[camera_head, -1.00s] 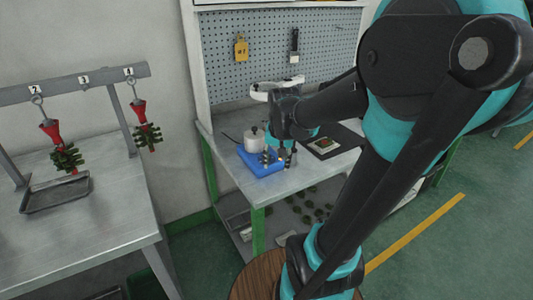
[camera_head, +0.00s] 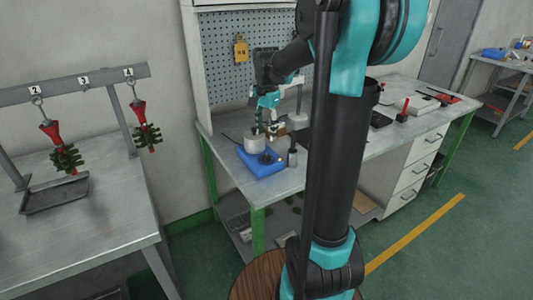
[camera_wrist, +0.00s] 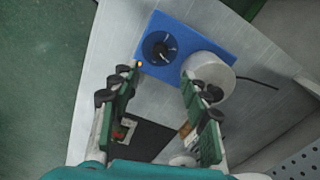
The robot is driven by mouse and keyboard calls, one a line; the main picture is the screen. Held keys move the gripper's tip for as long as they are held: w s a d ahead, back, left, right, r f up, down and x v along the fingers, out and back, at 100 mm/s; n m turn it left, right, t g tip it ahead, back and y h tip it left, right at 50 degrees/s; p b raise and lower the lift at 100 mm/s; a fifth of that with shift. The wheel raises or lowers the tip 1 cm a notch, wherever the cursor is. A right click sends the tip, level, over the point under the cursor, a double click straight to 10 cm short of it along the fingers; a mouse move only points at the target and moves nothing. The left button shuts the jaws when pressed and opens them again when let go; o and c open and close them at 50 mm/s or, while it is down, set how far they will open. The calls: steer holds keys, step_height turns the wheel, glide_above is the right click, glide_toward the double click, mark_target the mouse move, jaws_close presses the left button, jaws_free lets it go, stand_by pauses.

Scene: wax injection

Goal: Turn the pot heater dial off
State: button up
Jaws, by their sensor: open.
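The blue pot heater (camera_head: 262,168) sits on the metal workbench, with a white pot (camera_head: 254,146) at its back left. In the wrist view the heater (camera_wrist: 186,20) shows a round black dial (camera_wrist: 160,47) with a light pointer. A small orange light (camera_wrist: 139,64) glows at its edge. The white pot (camera_wrist: 207,74) is beside the dial. My gripper (camera_wrist: 162,80) is open and empty, with its green fingers wide apart and pointing toward the heater. In the head view my gripper (camera_head: 268,130) hangs above the heater and pot, apart from the dial.
A grey cylinder (camera_head: 292,157) stands right of the heater. A dark mat (camera_wrist: 150,140) lies on the bench. A pegboard (camera_head: 225,70) backs the bench. A separate table (camera_head: 110,210) on the left holds a tray (camera_head: 55,195) beneath hanging red and green pieces (camera_head: 146,135).

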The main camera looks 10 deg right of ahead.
mark_target(267, 155)
step_height(267, 155, down, 10)
steer(key=shift+r, duration=0.15)
steer(key=shift+c, duration=0.6)
jaws_close()
